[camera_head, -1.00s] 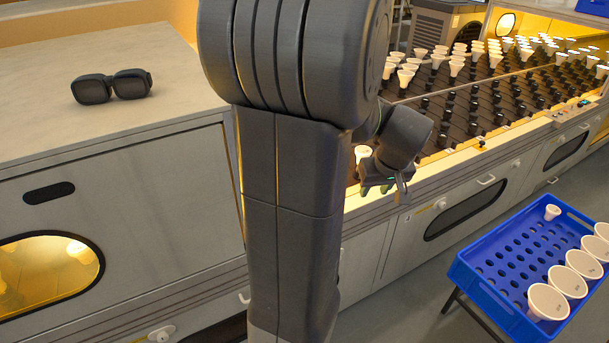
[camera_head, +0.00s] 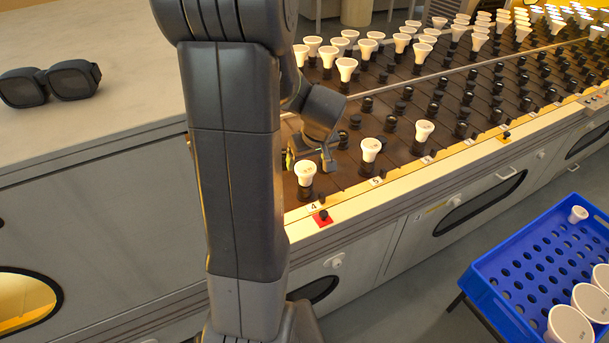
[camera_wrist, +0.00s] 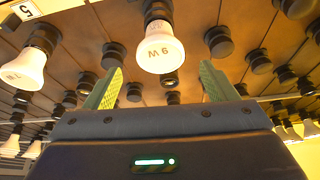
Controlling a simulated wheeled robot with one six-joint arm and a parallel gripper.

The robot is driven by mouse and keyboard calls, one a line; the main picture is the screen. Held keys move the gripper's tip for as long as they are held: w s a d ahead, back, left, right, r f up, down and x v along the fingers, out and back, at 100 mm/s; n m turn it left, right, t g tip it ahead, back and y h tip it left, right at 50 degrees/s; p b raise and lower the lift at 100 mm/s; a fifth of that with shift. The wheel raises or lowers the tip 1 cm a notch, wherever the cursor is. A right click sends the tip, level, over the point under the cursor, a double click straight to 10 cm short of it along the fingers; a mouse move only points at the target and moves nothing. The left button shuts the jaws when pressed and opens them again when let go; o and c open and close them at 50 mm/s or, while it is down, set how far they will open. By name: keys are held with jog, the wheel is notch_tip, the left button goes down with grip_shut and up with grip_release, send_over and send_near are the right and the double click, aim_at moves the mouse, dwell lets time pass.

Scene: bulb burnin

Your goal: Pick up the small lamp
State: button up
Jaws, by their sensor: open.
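A small white lamp (camera_head: 305,173) marked "6 W" sits in a black socket at the front edge of the rack, by the label 4. It shows upside down at the top middle of the wrist view (camera_wrist: 160,48). My gripper (camera_head: 309,158) is open beside this lamp. In the wrist view its two green fingers (camera_wrist: 160,88) stand apart to the left and right of the lamp, with nothing held. Whether the fingertips are level with the lamp's bulb is hard to tell.
Another white lamp (camera_head: 370,150) stands close by at label 5, and one more (camera_head: 424,131) farther right. Many lamps and empty black sockets fill the rack behind. A blue crate (camera_head: 500,297) holding a small lamp (camera_head: 578,214) and larger ones stands at right. Dark goggles (camera_head: 50,83) lie at left.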

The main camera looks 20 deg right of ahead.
aim_at(306, 167)
jog(key=shift+s+x, duration=0.2)
jog(key=shift+x, duration=2.75)
jog(key=c, duration=1.1)
